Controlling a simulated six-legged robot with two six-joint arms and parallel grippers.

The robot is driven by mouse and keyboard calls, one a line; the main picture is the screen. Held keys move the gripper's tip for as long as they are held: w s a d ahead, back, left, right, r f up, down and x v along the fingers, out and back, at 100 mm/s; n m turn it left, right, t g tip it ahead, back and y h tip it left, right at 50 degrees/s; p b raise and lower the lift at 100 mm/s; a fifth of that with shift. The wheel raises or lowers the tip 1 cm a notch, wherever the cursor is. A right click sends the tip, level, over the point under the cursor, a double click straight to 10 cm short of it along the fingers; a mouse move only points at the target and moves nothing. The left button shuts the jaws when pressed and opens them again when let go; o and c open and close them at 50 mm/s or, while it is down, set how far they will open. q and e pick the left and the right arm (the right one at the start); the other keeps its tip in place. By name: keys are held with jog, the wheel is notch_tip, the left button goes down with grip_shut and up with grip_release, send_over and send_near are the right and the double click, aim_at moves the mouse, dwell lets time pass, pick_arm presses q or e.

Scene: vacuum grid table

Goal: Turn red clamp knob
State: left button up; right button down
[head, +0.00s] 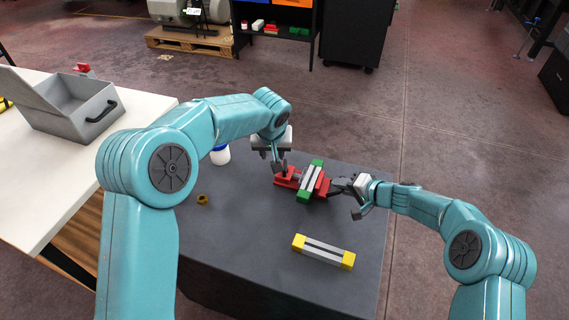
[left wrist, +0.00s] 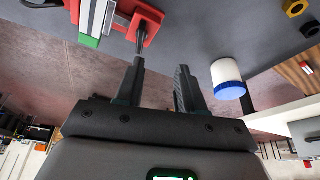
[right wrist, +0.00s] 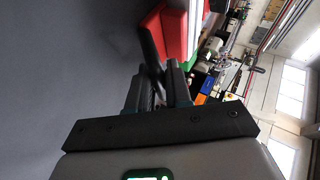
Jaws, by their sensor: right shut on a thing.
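The red clamp (head: 322,186) lies on the dark table with a green-ended silver bar (head: 311,181) set across it. My right gripper (head: 339,187) is at the clamp's right end, shut on a dark part that looks like its knob. That part shows between the fingers in the right wrist view (right wrist: 151,48), where the clamp body (right wrist: 173,32) is just beyond. My left gripper (head: 279,166) is over the clamp's left end. In the left wrist view its fingers (left wrist: 161,78) are apart with nothing between them, one close to the clamp (left wrist: 152,23); contact is unclear.
A yellow-ended silver bar (head: 323,252) lies at the front of the dark table (head: 250,235). A small brown nut (head: 203,198) and a white bottle with a blue band (head: 220,155) are at the left. A grey open box (head: 65,110) stands on the white table.

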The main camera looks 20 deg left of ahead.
aim_at(284, 165)
pick_arm(q)
jog(key=w+f, duration=0.1)
jog(key=f, duration=0.2)
jog(key=w+d+f, duration=0.1)
jog(key=w+f, duration=0.1)
jog(key=f, duration=0.1)
jog(key=w+f, duration=0.1)
jog(key=f, duration=0.2)
jog(key=shift+w+d, duration=0.35)
jog(key=shift+d, duration=0.05)
grip_shut()
